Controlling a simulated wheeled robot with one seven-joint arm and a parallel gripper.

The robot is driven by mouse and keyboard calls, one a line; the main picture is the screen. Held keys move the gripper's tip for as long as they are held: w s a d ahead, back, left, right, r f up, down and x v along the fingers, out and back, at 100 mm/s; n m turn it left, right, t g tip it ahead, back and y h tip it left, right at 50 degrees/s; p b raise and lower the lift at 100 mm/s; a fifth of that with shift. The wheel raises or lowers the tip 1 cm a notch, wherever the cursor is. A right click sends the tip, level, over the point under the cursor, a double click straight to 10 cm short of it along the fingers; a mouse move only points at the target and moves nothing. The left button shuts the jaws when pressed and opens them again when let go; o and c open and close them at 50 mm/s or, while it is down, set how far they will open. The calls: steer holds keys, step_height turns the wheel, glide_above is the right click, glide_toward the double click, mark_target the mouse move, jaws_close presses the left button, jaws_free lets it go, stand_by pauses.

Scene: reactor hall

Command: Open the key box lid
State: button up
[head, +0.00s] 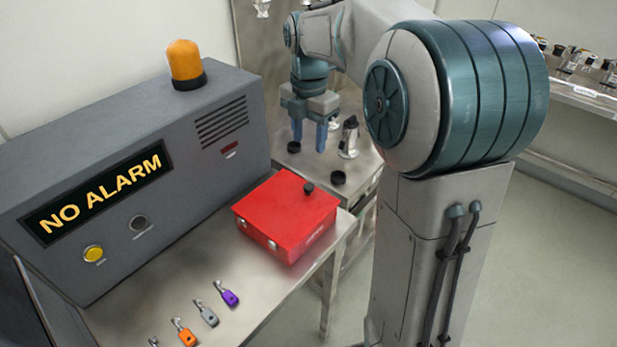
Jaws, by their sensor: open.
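The key box is a red box (284,226) on the metal table, right of the grey alarm console. Its red lid is shut, with a small black knob (308,188) on top near the far right corner. Two small light latches or hinges show on its front left side. My gripper (309,146) is open and points down, with blue fingers apart and nothing visible between them. It is beyond the box in the picture, above or beside the further metal surface, and apart from the lid.
The grey console (110,170) reads NO ALARM and bears an orange beacon (185,62). Several tagged keys, including a purple one (229,294), lie on the near table. Black round pieces and a silver fitting (348,138) stand near my gripper.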

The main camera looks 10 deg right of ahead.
mark_target(309, 186)
step_height(309, 186, down, 14)
steer(key=shift+s+r+p, duration=0.1)
steer(key=shift+r+p, duration=0.15)
steer(key=shift+p, duration=0.2)
jaws_close()
